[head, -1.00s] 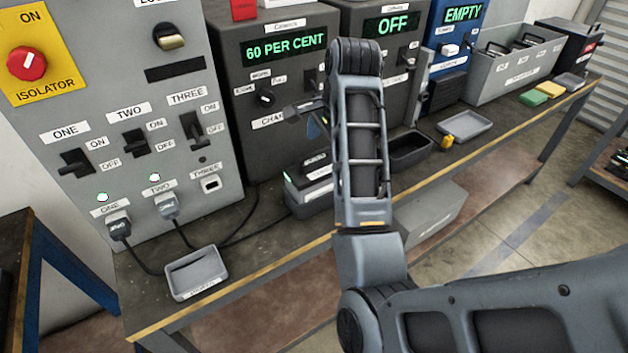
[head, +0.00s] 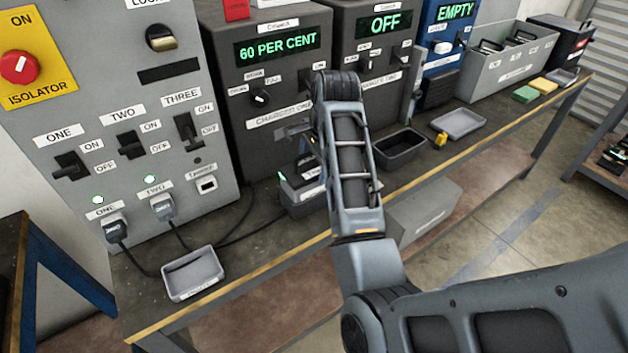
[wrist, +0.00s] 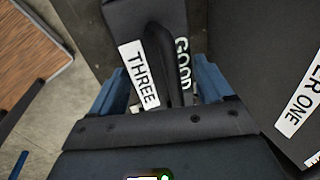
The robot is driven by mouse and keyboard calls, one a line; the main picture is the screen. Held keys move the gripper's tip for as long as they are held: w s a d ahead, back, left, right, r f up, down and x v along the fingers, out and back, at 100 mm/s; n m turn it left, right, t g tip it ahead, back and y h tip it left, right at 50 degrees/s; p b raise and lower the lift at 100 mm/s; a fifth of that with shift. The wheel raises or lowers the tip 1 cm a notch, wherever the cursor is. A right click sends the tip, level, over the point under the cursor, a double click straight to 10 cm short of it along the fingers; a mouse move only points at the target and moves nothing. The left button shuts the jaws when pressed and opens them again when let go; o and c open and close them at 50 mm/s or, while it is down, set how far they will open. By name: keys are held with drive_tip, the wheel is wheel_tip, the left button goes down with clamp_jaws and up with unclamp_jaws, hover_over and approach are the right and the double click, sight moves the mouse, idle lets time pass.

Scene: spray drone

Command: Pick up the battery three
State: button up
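Battery three is a black block with white labels reading THREE and GOOD (wrist: 147,38) in the wrist view. My gripper (wrist: 162,72) has its two blue fingers apart, one on each side of the labelled part. The fingers look clear of it; any contact is hidden. In the head view, a dark battery unit (head: 292,187) with a green light sits on the bench below charger one, partly behind my arm. My gripper there is mostly hidden by the arm, just above that unit.
Charger one (head: 262,75) reads 60 PER CENT and stands close behind my gripper. A grey tray (head: 193,272) lies front left on the bench. A dark tray (head: 399,150), a yellow item (head: 440,139) and another grey tray (head: 460,124) lie to the right.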

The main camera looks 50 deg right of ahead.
clamp_jaws()
drive_tip(key=shift+w+r, duration=0.1)
drive_tip(key=shift+r, duration=0.05)
idle(0.5)
drive_tip(key=shift+r, duration=0.1)
